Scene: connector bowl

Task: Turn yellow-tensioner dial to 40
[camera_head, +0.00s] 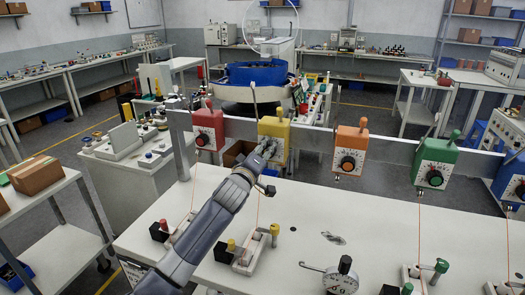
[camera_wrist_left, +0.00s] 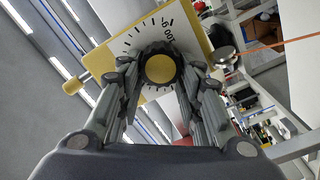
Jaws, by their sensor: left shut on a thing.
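The yellow tensioner (camera_head: 274,130) hangs on the grey rail, left of the middle in the head view. In the left wrist view its white scale face and yellow body (camera_wrist_left: 195,32) fill the upper middle. Its dial (camera_wrist_left: 161,67) is a dark ribbed knob with a yellow centre. My left gripper (camera_head: 264,152) is at the front of the yellow tensioner and hides its dial in the head view. In the left wrist view my left gripper (camera_wrist_left: 162,75) has its fingers shut on the dial's two sides. The number 100 shows near the scale's upper right; the dial's pointer is not clear. My right gripper is not in view.
A red tensioner (camera_head: 207,127) hangs to the left, and orange (camera_head: 350,149) and green (camera_head: 436,166) tensioners hang to the right. The rail (camera_head: 395,150) runs above a white table (camera_head: 300,215) holding clamps and a round gauge (camera_head: 341,277). Thin cords hang down.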

